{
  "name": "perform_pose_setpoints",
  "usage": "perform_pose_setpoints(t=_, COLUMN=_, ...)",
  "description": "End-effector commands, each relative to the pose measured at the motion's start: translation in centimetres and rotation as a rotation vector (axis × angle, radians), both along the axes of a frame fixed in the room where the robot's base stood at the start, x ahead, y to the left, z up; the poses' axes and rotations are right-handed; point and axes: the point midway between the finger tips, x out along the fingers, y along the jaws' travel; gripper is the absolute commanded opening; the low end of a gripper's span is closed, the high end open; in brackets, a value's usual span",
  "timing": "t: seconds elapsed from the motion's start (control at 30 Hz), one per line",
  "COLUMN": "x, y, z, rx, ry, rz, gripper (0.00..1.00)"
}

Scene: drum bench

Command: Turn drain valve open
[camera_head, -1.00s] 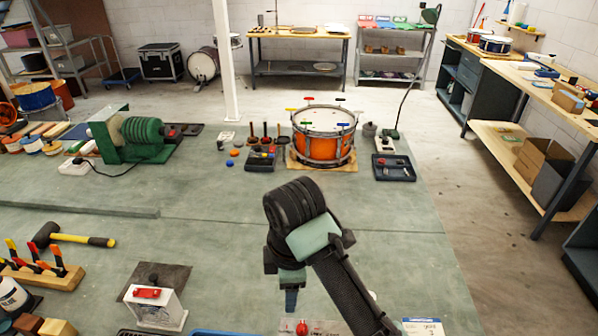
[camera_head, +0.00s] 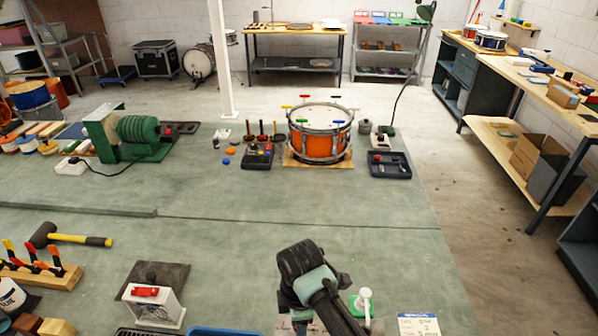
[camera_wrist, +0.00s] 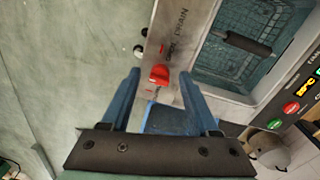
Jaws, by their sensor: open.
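A red knob (camera_wrist: 159,75), which looks like the drain valve handle, sits on a pale metal face with printed lettering beside a tank (camera_wrist: 203,45). My gripper (camera_wrist: 160,74) is open, with its two blue fingers apart. In the wrist view the red knob appears between the fingertips; I cannot tell how far beyond them it lies. No contact is visible. In the head view my arm reaches down at the bottom centre and hides the knob and the fingers.
The tank holds a mesh basket with a black handle (camera_wrist: 243,43). A control panel with red and green buttons (camera_wrist: 291,108) is at its right. A white dispenser (camera_head: 363,302) stands right of my arm. A white box with a red part (camera_head: 145,291) is left.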

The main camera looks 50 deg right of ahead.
Motion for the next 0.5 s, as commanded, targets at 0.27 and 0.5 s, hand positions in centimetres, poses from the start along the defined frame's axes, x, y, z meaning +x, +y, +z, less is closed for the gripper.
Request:
perform_pose_setpoints(t=0.27, x=0.02, y=0.02, z=-0.15, rx=0.000, ry=0.000, rz=0.001, gripper=0.61)
perform_pose_setpoints(t=0.5, x=0.02, y=0.03, z=-0.13, rx=0.000, ry=0.000, rz=0.000, gripper=0.18)
